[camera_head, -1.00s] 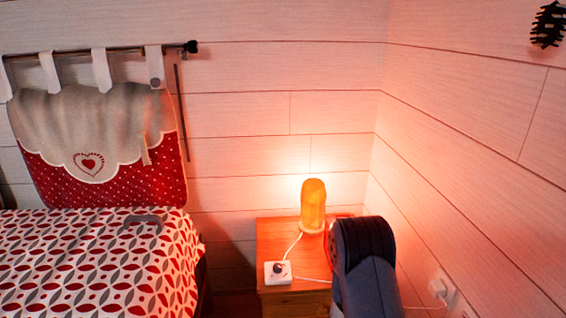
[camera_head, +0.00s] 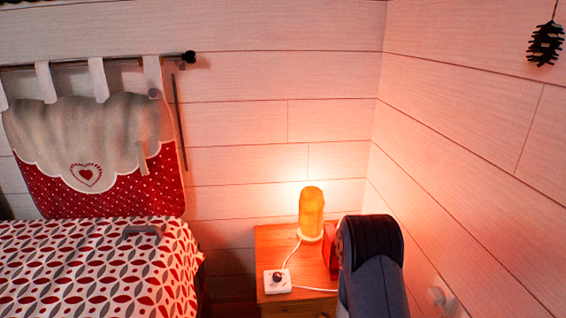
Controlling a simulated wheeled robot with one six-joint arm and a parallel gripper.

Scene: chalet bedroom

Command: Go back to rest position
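My arm (camera_head: 372,262) rises at the lower right of the head view, in front of the right side of the nightstand. It shows as a dark, rounded link. My gripper is not in view. The wooden nightstand (camera_head: 280,239) stands in the corner, with a glowing orange lamp (camera_head: 311,212) upright on it. A white box with a dark knob (camera_head: 277,281) sits at the nightstand's front left, with a white cable running from it to the lamp.
A bed (camera_head: 90,270) with a red, grey and white patterned cover fills the lower left, with a grey handle-like object (camera_head: 142,231) on it. A wall socket (camera_head: 440,298) is at the lower right. A reddish object (camera_head: 330,246) shows beside my arm.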

